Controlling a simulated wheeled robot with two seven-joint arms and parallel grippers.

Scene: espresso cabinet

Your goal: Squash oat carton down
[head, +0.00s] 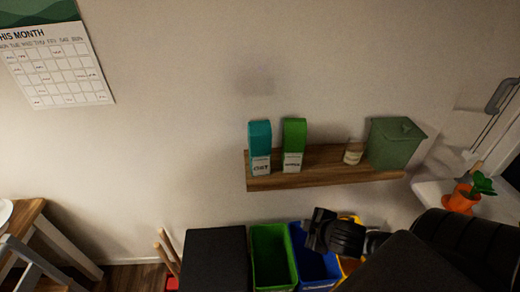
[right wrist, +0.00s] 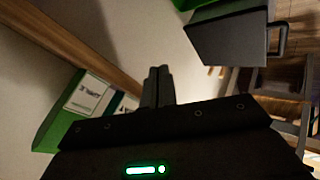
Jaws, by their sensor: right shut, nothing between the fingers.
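The oat carton (head: 260,140) is teal with a white label reading OAT. It stands upright and tall at the left end of the wooden shelf (head: 325,177). A green carton (head: 294,138) stands just right of it. My right gripper (head: 318,228) is shut and empty, below the shelf and to the right of both cartons, over the blue bin. In the right wrist view its fingers (right wrist: 158,86) are together, with a green carton (right wrist: 55,125) and its white label to their left, apart from them. My left gripper is not in view.
A glass jar (head: 354,151) and a green lidded box (head: 394,143) stand farther right on the shelf. Below are a green bin (head: 270,262), a blue bin (head: 314,266) and a black-topped cabinet (head: 215,258). An orange plant pot (head: 460,198) is at right. The wall above the shelf is clear.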

